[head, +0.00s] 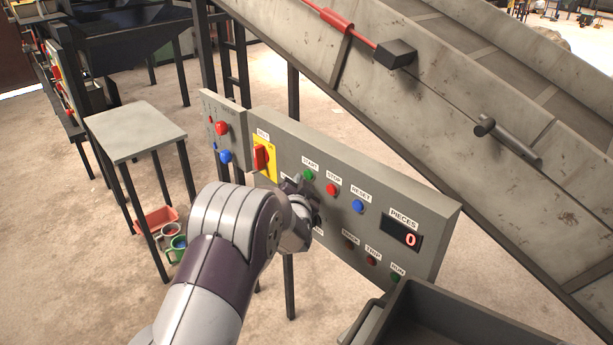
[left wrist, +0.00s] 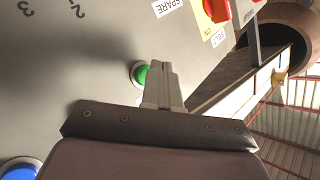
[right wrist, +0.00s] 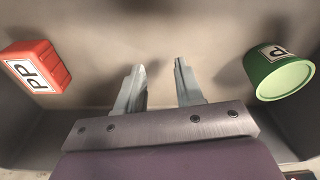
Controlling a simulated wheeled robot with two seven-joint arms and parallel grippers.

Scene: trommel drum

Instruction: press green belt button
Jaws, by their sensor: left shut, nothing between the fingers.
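The green START button (head: 309,175) sits on the grey control panel, right of the red BELT switch (head: 261,157) on its yellow plate. My left gripper (head: 297,184) is close by, at the panel, just left of and below the button. In the left wrist view the left fingers (left wrist: 158,68) are shut and empty, and the green button (left wrist: 139,74) shows beside their tips, partly behind them. I cannot tell whether they touch it. My right gripper (right wrist: 158,66) is open and empty.
A red STOP button (head: 332,190) and a blue RESET button (head: 358,206) are to the right. The counter display (head: 402,236) reads 0. A dark bin (head: 440,312) stands below. A red box (right wrist: 36,66) and green cup (right wrist: 277,73) flank the right fingers.

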